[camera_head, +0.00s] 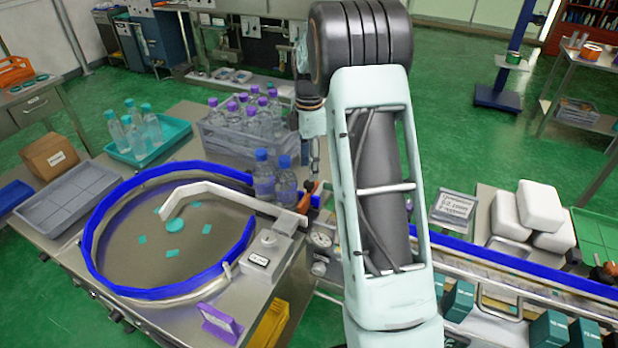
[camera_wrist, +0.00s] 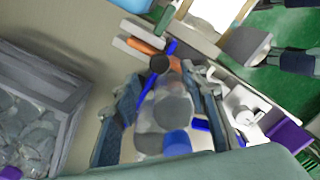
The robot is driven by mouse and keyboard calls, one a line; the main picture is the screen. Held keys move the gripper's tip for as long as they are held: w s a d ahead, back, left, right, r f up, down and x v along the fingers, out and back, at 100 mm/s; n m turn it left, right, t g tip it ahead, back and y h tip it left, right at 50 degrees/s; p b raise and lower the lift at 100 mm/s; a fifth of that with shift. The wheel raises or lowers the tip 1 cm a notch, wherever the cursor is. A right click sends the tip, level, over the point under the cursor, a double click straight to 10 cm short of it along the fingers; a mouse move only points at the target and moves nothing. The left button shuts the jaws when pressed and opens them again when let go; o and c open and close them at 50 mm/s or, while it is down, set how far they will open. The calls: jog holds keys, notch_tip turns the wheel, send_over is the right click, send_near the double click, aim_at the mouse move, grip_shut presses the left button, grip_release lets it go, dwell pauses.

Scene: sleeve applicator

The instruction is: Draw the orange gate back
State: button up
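The orange gate (camera_head: 308,196) shows as a small orange piece by the blue guide rail, just right of two blue-capped bottles (camera_head: 264,180). In the wrist view an orange strip with a dark round knob, likely the gate (camera_wrist: 146,46), lies beyond my fingertips. My gripper (camera_head: 314,155) hangs above and near the gate, partly hidden by my arm. In the wrist view my gripper (camera_wrist: 168,100) has its fingers spread apart. Clear bottles, one with a blue cap (camera_wrist: 177,142), show between the fingers; I cannot tell whether the fingers touch them.
A round turntable (camera_head: 135,235) with a blue rim and a pale curved guide is at left. A grey crate (camera_head: 222,140) of purple-capped bottles stands behind it. A conveyor (camera_head: 520,275) runs right, with dark green boxes (camera_head: 458,300) in front and white packs (camera_head: 512,210) behind.

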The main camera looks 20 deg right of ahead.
aim_at(309, 182)
jog(key=shift+f, duration=2.6)
grip_shut()
